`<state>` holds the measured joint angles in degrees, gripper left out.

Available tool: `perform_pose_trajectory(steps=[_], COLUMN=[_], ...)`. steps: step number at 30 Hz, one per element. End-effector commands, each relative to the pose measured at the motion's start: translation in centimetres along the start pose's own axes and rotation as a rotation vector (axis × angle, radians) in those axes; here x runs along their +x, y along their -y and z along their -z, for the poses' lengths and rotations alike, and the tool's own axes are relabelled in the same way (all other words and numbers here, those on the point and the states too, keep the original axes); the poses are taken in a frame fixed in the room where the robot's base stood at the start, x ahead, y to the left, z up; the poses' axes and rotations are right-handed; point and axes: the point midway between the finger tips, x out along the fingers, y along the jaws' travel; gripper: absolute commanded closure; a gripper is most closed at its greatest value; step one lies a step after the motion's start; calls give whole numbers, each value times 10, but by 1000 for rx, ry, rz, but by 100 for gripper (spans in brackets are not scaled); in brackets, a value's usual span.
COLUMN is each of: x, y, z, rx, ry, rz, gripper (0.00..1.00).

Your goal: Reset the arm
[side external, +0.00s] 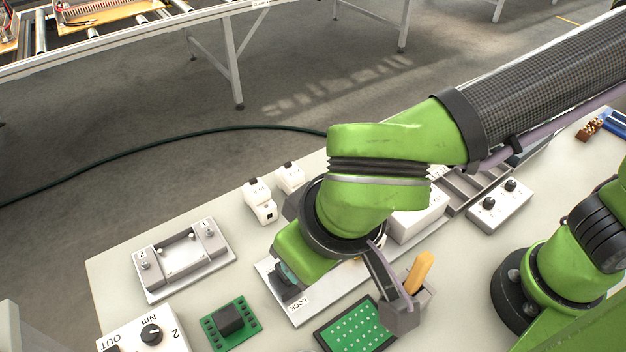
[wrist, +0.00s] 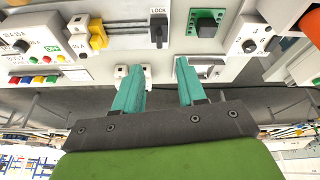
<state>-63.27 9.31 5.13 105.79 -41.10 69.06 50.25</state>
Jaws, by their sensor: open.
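My gripper (wrist: 157,68) shows two teal fingers spread apart in the wrist view, with nothing between them. In the side external view the green wrist of my gripper (side external: 288,272) hangs low over the bench, and its fingertips are mostly hidden by the wrist. It is over or beside the long light panel marked LOCK (side external: 300,303). The LOCK panel with a dark lever (wrist: 158,32) also shows in the wrist view, beyond the fingers. I cannot tell whether the fingers touch anything.
A grey fixture plate (side external: 170,276), white connector blocks (side external: 259,202), a green board with a black block (side external: 229,320) and a holder with an orange handle (side external: 419,272) stand nearby. Grey slotted duct (side external: 468,184) lies behind my wrist. A conveyor (side external: 120,42) is beyond the bench.

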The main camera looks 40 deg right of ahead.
Motion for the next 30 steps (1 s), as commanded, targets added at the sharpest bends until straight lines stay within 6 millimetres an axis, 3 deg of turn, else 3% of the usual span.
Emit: perform_pose_trajectory(steps=[4,10,18,21,25,30], x=[0,-6,-22,-28,-36,-42], y=[-40,-116,-238,-271,-300,-314], z=[-1,9,4,-2,-8,-7], rx=[-79,-33,234,361,492,541], ry=[61,72,-93,-171,-240,-275], rz=[54,152,244,240,215,191], gripper=[60,60,60,60,60,60])
